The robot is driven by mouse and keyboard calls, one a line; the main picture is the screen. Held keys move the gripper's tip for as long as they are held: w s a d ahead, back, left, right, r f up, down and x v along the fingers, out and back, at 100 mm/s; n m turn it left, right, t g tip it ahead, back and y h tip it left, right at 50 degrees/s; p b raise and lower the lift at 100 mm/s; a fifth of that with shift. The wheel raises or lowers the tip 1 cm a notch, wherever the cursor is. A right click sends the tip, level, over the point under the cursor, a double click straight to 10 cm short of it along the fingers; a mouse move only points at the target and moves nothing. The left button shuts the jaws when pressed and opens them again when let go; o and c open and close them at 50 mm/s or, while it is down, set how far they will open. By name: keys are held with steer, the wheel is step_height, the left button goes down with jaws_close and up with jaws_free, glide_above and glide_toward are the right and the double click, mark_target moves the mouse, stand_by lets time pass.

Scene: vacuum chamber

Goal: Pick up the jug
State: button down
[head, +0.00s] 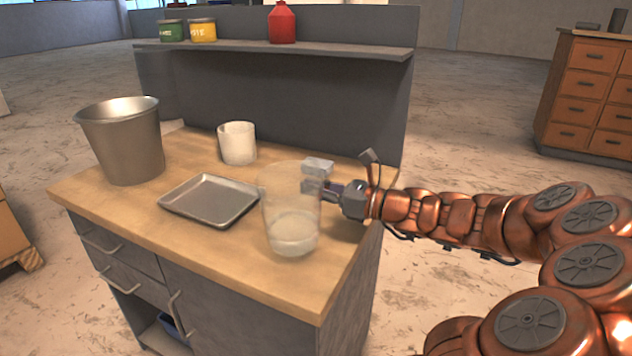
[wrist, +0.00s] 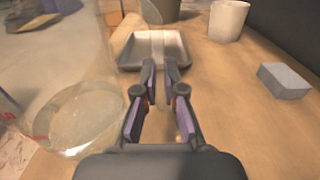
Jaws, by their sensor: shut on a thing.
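The jug (head: 291,215) is a clear, see-through vessel with a pale layer at its bottom. It is upright at the front right of the wooden worktop in the head view; I cannot tell whether its base touches the wood. In the wrist view the jug (wrist: 82,117) fills the left side, with its round bottom showing. My gripper (head: 322,188) reaches in from the right at the jug's side. In the wrist view my gripper (wrist: 158,77) has its fingertips close together, shut on a thin part of the jug; the clear material makes the held part hard to see.
A metal tray (head: 184,211) lies left of the jug, with a white cup (head: 238,143) and a metal bucket (head: 123,143) beyond. A grey block (head: 318,166) lies just behind my gripper. A back panel with a shelf (head: 290,49) closes off the worktop's rear.

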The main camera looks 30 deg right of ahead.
steer(key=shift+s+a+r, duration=0.15)
steer(key=shift+s+a, duration=0.75)
steer(key=shift+s, duration=0.15)
steer(key=shift+s+a+r, duration=0.1)
steer(key=shift+s+a, duration=0.75)
steer(key=shift+s, duration=0.2)
